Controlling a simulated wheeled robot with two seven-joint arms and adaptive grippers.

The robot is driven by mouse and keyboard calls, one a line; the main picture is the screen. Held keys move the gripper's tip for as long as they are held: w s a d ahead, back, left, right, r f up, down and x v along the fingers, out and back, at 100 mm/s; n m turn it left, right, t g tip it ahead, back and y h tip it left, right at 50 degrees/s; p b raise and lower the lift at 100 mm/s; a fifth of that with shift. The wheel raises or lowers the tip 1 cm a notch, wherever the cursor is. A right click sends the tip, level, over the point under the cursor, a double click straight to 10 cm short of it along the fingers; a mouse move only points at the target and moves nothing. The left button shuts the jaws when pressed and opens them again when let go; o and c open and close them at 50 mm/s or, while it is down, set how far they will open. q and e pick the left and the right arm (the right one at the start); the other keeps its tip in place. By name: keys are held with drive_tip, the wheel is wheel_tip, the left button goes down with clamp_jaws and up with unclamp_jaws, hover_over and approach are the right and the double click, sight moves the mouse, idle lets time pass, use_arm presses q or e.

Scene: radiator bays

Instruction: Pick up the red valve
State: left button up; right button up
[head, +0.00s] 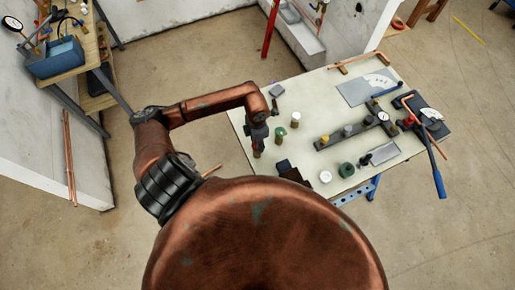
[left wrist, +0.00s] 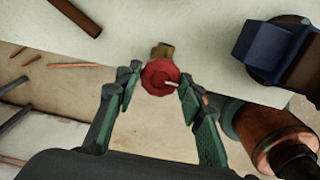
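The red valve (left wrist: 160,77) shows in the left wrist view as a round, faceted red knob with a brass-coloured body (left wrist: 163,51) behind it. It is at the edge of the pale table. My left gripper (left wrist: 158,80) is open, with one green-padded finger on each side of the red knob; I cannot tell whether either finger touches it. In the head view my left gripper (head: 257,132) is low over the table's left part, and I cannot make out the valve there. My right gripper does not show clearly in either view.
The pale table (head: 300,110) holds a grey manifold bar with a gauge (head: 357,130), a green round item (head: 346,169), a white round item (head: 325,176), and a blue-handled tool (head: 438,182). Dark blocks (head: 290,172) stand at the near edge. A wooden shelf (head: 82,50) is at the left.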

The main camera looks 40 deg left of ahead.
use_arm(q)
drive_tip(key=c, duration=0.8)
drive_tip(key=shift+r, duration=0.2)
drive_tip(key=shift+r+p, duration=0.85)
drive_tip(key=shift+r, duration=0.6)
drive_tip(key=shift+r+p, duration=0.3)
drive_tip(key=shift+r, duration=0.15)
drive_tip(key=shift+r+p, duration=0.85)
drive_tip(key=shift+r, duration=0.85)
